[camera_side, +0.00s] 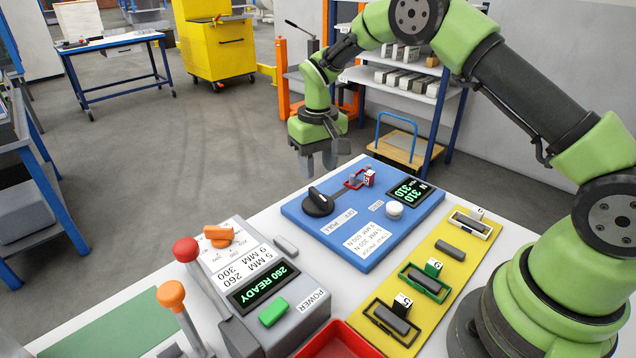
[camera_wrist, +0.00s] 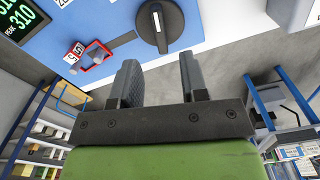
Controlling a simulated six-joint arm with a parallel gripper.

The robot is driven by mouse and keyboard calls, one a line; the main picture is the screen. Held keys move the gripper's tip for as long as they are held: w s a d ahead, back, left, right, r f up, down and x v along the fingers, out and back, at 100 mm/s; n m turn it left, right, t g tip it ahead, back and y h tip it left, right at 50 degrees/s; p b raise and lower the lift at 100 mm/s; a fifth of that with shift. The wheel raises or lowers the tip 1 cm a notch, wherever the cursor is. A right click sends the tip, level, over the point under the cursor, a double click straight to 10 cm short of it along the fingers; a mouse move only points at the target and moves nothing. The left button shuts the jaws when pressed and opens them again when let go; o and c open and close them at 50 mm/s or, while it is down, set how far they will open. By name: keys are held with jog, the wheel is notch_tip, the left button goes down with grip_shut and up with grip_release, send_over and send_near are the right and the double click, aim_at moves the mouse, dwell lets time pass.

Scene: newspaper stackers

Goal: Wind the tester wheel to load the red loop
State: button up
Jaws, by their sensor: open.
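The tester is a blue panel (camera_side: 375,245) on the white table, with a black wheel (camera_side: 318,203) with a pointer bar at its left end. The wheel also shows in the wrist view (camera_wrist: 173,28), just beyond the fingertips. The red loop (camera_side: 352,182) sits around pegs on the panel's far side, with a red tag; it shows in the wrist view (camera_wrist: 110,44). The tester's display (camera_side: 408,192) reads 310 on both lines. My gripper (camera_side: 327,165) is open and empty, above and behind the panel, apart from the wheel. Its two fingers (camera_wrist: 160,70) are spread in the wrist view.
A white button (camera_side: 394,209) is on the panel. A grey machine (camera_side: 250,275) with display "260 READY" and knobbed levers stands left, near a red tray (camera_side: 340,328).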

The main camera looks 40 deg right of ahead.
jog(key=shift+r, duration=1.55)
notch_tip(320, 180, up, 9)
jog(key=t, duration=0.2)
send_over(318, 193)
jog(key=s+a, duration=0.2)
jog(key=s, duration=0.2)
jog(key=s+a+r+t+y, duration=0.1)
jog(key=s+r+t, duration=0.1)
jog(key=s+r, duration=0.55)
jog(key=s+a+r+m+t+y, duration=0.1)
jog(key=s+a+t, duration=0.1)
jog(key=s, duration=1.2)
jog(key=shift+s+a+r+t, duration=0.15)
jog(key=shift+s+t, duration=0.25)
jog(key=shift+t, duration=0.2)
